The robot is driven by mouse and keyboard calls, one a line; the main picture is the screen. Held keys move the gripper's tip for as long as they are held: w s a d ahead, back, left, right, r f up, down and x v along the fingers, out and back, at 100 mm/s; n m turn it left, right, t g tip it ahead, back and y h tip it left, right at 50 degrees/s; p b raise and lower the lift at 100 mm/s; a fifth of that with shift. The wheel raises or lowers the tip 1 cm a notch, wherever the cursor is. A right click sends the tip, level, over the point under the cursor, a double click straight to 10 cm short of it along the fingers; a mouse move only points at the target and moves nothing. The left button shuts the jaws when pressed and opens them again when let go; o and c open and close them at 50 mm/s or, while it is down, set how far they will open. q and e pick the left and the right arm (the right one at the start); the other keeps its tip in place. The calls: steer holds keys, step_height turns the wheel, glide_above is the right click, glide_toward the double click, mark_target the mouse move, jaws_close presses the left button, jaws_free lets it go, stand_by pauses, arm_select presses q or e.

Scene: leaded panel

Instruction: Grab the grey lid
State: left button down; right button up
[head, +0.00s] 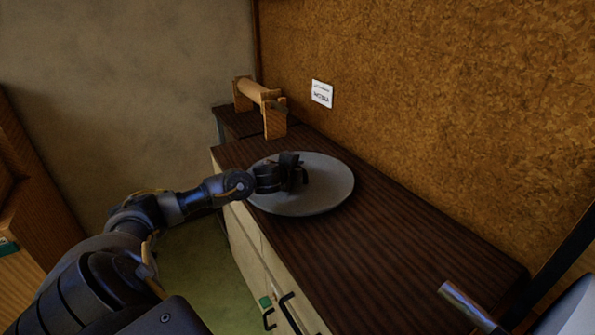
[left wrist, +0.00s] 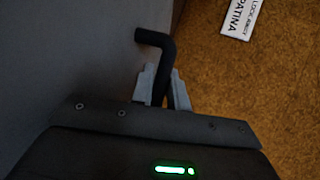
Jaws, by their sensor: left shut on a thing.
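The grey lid (head: 325,185) is a round flat disc over the dark wooden counter in the head view. Its black bent handle (left wrist: 158,50) shows in the left wrist view, with the lid's grey surface (left wrist: 85,50) filling the left side. My left gripper (head: 296,174) reaches over the lid from the left. In the left wrist view its two pale fingers (left wrist: 163,88) are closed on the handle, one on each side. I cannot tell whether the lid rests on the counter or is slightly raised. My right gripper is not clearly in view.
The dark striped counter (head: 415,245) is clear to the right of the lid. A wooden roller stand (head: 262,97) stands behind it. A cork wall (head: 440,110) with a white label (head: 322,93) borders the counter. Cabinet fronts with black handles (head: 288,308) face the floor.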

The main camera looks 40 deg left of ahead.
arm_select(q)
steer(key=r, duration=0.3)
steer(key=shift+s+p, duration=0.2)
steer(key=shift+p, duration=0.1)
steer(key=s+d+r+p, duration=0.2)
steer(key=s+d+r, duration=0.3)
steer(key=s+r, duration=0.4)
steer(key=s, duration=0.3)
steer(key=shift+s, duration=0.35)
arm_select(e)
steer(key=s+d+f, duration=0.4)
steer(key=s+f, duration=0.1)
steer(key=s, duration=0.3)
steer(key=shift+s+d+f+g+h, duration=0.2)
steer(key=shift+g+h, duration=0.1)
steer(key=shift+g, duration=0.1)
